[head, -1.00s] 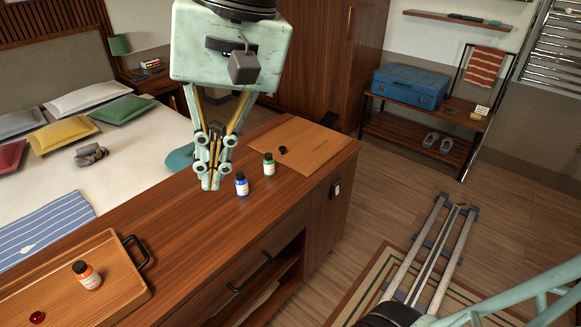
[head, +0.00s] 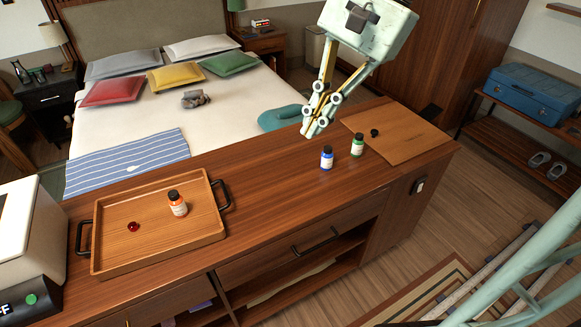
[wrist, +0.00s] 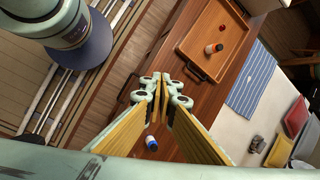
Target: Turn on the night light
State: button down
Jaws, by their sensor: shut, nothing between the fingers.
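A small black-and-white fitting (head: 418,185) is on the end face of the wooden counter; I cannot tell whether it is the night light or a switch, and no glow shows on it. A green-shaded lamp (head: 236,5) is cut off at the top, above the far nightstand. A beige-shaded lamp (head: 55,38) stands on the left nightstand. My gripper (head: 312,130) is shut and empty over the counter, tilted, up and left of the blue bottle (head: 326,158). The wrist view also shows the shut fingers (wrist: 160,82) and the blue bottle (wrist: 151,143).
The counter (head: 265,185) bears a green bottle (head: 357,146), a board (head: 405,138) with a black cap, and a tray (head: 110,258) with an orange bottle (head: 177,204) and red item. A white machine (head: 28,235) stands at left. The bed (head: 225,110) lies behind.

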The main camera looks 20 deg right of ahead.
jog(key=w+d+f+m+t+y+p, duration=0.1)
jog(key=w+d+f+m+t+y, duration=0.1)
jog(key=w+d+f+m, duration=0.55)
jog(key=w+d+f+m+t+y+p, duration=0.15)
jog(key=d+m, duration=0.25)
jog(key=d, duration=0.7)
jog(key=w+d+f+m+t+y+p, duration=0.1)
jog(key=w+d+f+m+t+y, duration=0.1)
jog(key=w+d+f+m, duration=0.55)
jog(key=s+d+f+m+t+p, duration=0.1)
jog(key=s+d+f+m+t, duration=0.25)
jog(key=d, duration=0.55)
jog(key=s+d+f+m+t+p, duration=0.1)
jog(key=s+d+f+m, duration=0.25)
jog(key=d+f, duration=0.45)
jog(key=m+t+h, duration=0.4)
jog(key=m+h, duration=0.1)
jog(key=m, duration=0.5)
send_near(420, 188)
jog(key=a+r, duration=0.4)
jog(key=r, duration=0.5)
jog(key=s+d+f+m+t+h+b, duration=0.1)
jog(key=s+d+f+m+h, duration=0.2)
jog(key=f, duration=0.7)
jog(key=s+m, duration=0.2)
jog(key=s, duration=0.2)
jog(key=shift+s+d+f, duration=0.25)
jog(key=shift+s, duration=0.15)
jog(key=shift+w, duration=0.15)
